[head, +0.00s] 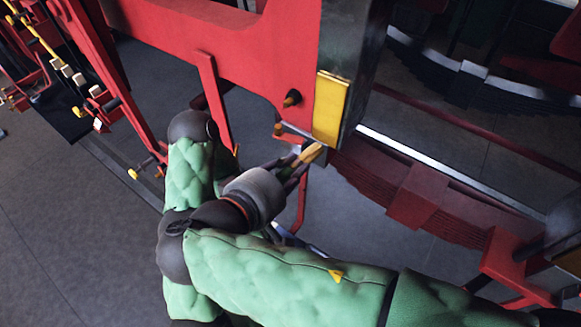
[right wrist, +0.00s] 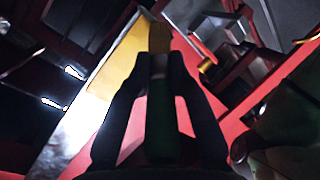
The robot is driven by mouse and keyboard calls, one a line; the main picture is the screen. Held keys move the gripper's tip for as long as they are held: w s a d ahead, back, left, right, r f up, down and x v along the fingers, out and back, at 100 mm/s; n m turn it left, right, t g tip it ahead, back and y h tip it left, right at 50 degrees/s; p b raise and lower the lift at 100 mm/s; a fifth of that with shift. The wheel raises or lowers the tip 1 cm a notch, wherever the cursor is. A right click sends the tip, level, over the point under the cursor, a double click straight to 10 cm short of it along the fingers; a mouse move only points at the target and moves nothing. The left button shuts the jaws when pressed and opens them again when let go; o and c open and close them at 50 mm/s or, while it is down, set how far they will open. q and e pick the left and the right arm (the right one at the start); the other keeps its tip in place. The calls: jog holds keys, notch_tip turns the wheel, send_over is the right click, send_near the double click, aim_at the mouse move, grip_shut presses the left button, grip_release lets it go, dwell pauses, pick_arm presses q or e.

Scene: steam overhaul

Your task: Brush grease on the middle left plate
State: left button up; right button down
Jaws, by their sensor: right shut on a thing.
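A yellow plate (head: 330,108) is on the lower end of a dark metal upright beside the red frame. It also shows in the right wrist view as a tilted yellow strip (right wrist: 112,72). My right gripper (head: 296,167) is just below and left of the plate, shut on a brush. The brush (head: 312,153) has a yellowish tip that shows close to the plate's lower edge. In the right wrist view its green handle (right wrist: 163,120) lies between the fingers and its tip points away from me. I cannot tell whether the tip touches the plate. My left gripper is not in view.
A dark red leaf spring (head: 405,195) is at lower right. Red levers stand at the far left. Grey floor (head: 60,220) is clear at lower left.

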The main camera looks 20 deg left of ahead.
jog(key=shift+w+d, duration=0.25)
jog(key=shift+w, duration=0.45)
jog(key=shift+s+r+p, duration=0.1)
jog(key=shift+r+p, duration=0.85)
jog(key=shift+r, duration=1.1)
jog(key=shift+f+b, duration=0.1)
jog(key=shift+b, duration=0.2)
jog(key=shift+f+b, duration=1.75)
jog(key=shift+f, duration=0.25)
jog(key=shift+r, duration=0.1)
jog(key=shift+s+a, duration=0.25)
jog(key=shift+s, duration=0.45)
jog(key=shift+s+a, duration=0.3)
jog(key=shift+s, duration=0.35)
jog(key=shift+s+a, duration=0.25)
jog(key=shift+s, duration=0.45)
jog(key=shift+s+a, duration=0.2)
jog(key=shift+s, duration=0.45)
